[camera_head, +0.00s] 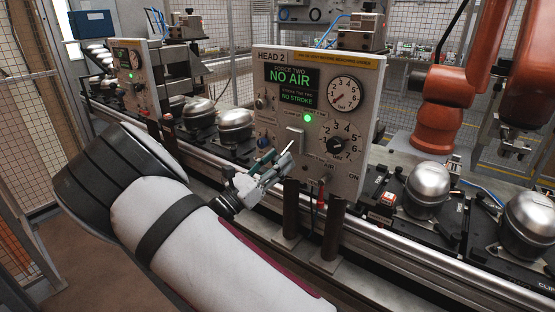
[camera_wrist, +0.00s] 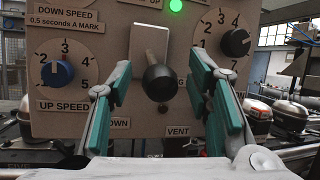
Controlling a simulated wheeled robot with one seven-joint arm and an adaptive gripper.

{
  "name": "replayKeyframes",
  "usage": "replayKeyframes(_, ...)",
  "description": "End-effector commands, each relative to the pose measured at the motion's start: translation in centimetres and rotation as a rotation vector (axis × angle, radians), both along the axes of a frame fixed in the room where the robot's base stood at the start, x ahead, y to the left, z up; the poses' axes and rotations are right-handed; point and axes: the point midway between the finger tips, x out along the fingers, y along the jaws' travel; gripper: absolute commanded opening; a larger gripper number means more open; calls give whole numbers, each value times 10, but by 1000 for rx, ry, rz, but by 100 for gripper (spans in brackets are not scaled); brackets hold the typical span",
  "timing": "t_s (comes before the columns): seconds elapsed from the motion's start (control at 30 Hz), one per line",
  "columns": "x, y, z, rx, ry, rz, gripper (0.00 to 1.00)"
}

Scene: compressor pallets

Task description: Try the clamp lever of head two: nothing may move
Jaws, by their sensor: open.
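The head two panel (camera_head: 265,105) is a pale board marked "HEAD 2". Its green-lit display (camera_head: 293,88) reads "FORCE TWO NO AIR" and "NO STROKE". In the wrist view, a lever with a black ball knob (camera_wrist: 160,83) sticks out of a pale plate (camera_wrist: 149,42) on this panel. A "DOWN" label shows low and left of it. My gripper (camera_head: 278,162) is in front of the panel, open, with green-padded fingers. In the wrist view its fingers stand left and right of the knob with gaps on both sides. In the head view the knob cannot be made out.
A blue dial (camera_wrist: 57,73) and a black dial (camera_wrist: 236,42) flank the lever. A green lamp (camera_head: 308,118) is lit; the gauge (camera_head: 345,93) is beside it. Dark posts (camera_head: 333,230) stand below the panel. Silver compressors (camera_head: 427,183) sit on the line; an orange robot arm (camera_head: 440,110) stands behind.

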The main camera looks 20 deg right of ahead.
Motion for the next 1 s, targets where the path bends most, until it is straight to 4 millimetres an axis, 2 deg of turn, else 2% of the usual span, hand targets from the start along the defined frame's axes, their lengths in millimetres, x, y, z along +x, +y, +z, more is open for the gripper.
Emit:
replayKeyframes(0.33,2,-3,1,1,0,0,46)
replayKeyframes(0.37,2,-3,1,1,0,0,41)
replayKeyframes(0.53,2,-3,1,1,0,0,3)
replayKeyframes(0.57,2,-3,1,0,0,0,0)
replayKeyframes(1.0,-1,-2,8,48,32,1,0)
